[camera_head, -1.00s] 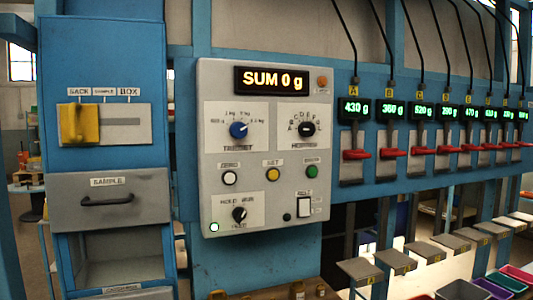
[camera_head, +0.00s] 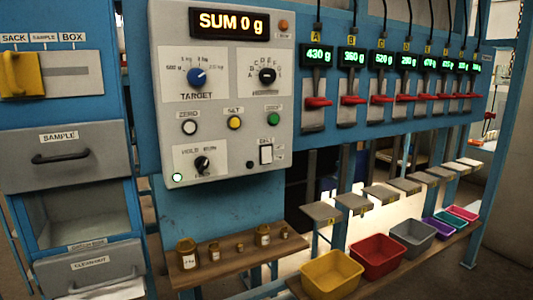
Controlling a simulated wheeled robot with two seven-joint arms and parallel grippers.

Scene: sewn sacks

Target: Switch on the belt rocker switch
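The belt rocker switch (camera_head: 266,154) is a small white rocker in a dark frame, low on the right of the grey control panel (camera_head: 222,165). A label sits just above it. Which side of the rocker is pressed is too small to tell. Neither of my grippers is in view, and nothing touches the switch.
The panel also has a SUM 0 g display, knobs and push buttons. Red levers (camera_head: 318,102) line the blue beam to the right. Below are a wooden shelf with small brass weights (camera_head: 187,252) and several coloured bins (camera_head: 331,272). A sample drawer (camera_head: 65,155) is at left.

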